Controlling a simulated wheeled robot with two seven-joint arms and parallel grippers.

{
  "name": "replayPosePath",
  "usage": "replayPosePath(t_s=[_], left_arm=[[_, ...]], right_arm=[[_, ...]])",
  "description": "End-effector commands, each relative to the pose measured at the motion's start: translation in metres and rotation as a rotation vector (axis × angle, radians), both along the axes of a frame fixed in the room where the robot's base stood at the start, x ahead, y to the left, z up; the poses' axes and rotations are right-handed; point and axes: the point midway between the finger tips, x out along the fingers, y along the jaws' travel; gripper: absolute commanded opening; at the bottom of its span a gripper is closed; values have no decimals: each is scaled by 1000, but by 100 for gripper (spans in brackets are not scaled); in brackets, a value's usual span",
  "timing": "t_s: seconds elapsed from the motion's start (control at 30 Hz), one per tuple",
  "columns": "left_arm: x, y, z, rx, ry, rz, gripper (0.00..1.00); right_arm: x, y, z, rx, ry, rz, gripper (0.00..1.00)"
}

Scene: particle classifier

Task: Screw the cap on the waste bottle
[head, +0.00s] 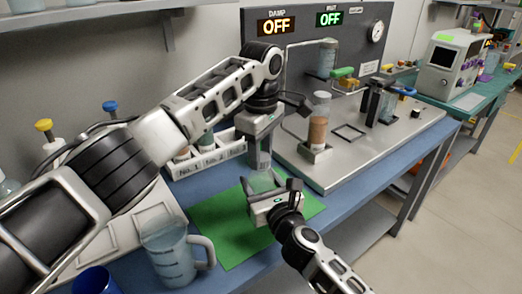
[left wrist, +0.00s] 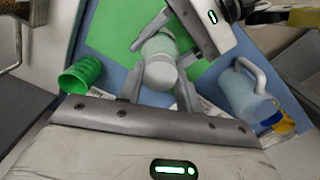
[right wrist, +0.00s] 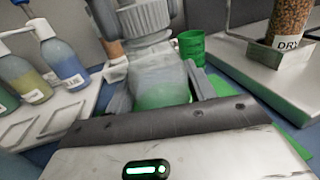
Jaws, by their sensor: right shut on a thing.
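The waste bottle is a clear, greenish body in the right wrist view (right wrist: 162,88), held upright over the green mat (head: 218,238). My right gripper (head: 264,186) is shut on its body. The bottle also shows in the left wrist view (left wrist: 158,46). A pale round cap (left wrist: 161,74) sits at the bottle's top end between the fingers of my left gripper (left wrist: 161,92). These fingers stand close on both sides of the cap; whether they press on it is unclear. In the head view my left gripper (head: 260,160) points down just above the bottle. Whether the cap is threaded on is hidden.
A measuring jug (head: 172,258) and a blue cup (head: 95,281) stand at the front left. A green cup (left wrist: 80,76) is near the mat. A bottle rack (head: 208,163) stands behind the mat. The metal apparatus base (head: 350,150) is to the right.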

Motion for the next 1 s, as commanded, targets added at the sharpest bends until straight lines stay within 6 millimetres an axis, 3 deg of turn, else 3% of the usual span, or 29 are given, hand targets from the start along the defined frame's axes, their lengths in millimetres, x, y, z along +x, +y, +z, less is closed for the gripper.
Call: replayPosePath(t_s=[0.17, 0.27, 1.0], left_arm=[[0, 0, 0, -1, 0, -50, 7], [0, -1, 0, -2, 0, -207, 7], [-1, -1, -1, 3, -5, -2102, 7]], right_arm=[[-1, 1, -2, -1, 4, 2, 0], [-1, 1, -2, 0, 3, 2, 0], [-1, 1, -2, -1, 3, 2, 0]])
